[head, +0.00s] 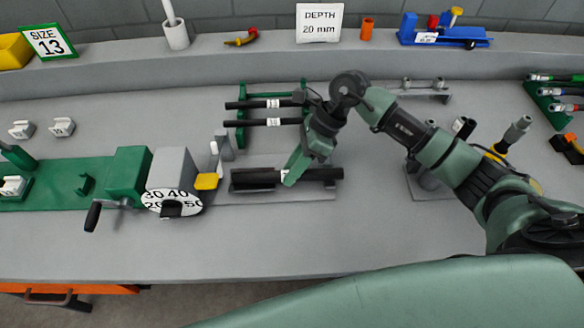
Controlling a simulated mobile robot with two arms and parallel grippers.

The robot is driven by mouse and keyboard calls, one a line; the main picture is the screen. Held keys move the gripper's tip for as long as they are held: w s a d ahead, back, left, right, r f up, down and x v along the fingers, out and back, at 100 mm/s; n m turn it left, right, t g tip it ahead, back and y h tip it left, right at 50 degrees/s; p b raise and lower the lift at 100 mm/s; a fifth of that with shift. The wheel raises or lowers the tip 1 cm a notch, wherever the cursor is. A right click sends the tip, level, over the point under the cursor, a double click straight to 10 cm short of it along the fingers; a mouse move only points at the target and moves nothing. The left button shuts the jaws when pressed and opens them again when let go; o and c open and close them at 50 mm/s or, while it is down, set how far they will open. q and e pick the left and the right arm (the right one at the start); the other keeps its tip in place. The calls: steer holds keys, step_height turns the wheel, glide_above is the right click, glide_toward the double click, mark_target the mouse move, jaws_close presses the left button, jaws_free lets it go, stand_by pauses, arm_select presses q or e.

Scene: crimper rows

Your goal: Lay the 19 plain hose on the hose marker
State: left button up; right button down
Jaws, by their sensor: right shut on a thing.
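My right gripper (290,180) reaches down from the right and is shut on a black hose (325,174) near its middle. The hose lies level, left to right, at or just above a flat grey plate (310,194) on the bench. The dark shape looks thicker at its left end, and I cannot tell whether that is hose, shadow or a marking. The gripper covers the hose's middle, so no label or size can be read. Whether the hose touches the plate is unclear. My left gripper is not in view.
Two black hoses with white labels (273,122) lie on a green rack (240,132) behind. A green and grey crimper with a numbered dial (171,201) and yellow tab (206,181) stands close left. A sign reading "DEPTH 20 mm" (319,22) stands on the ledge. The front bench is clear.

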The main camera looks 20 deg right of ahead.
steer(key=shift+f+b, duration=0.1)
steer(key=shift+b, duration=0.5)
stand_by(1.1)
steer(key=c, duration=1.1)
jaws_free()
steer(key=p+v, duration=0.2)
steer(key=v, duration=0.5)
steer(key=shift+d+r, duration=0.2)
steer(key=shift+r, duration=0.1)
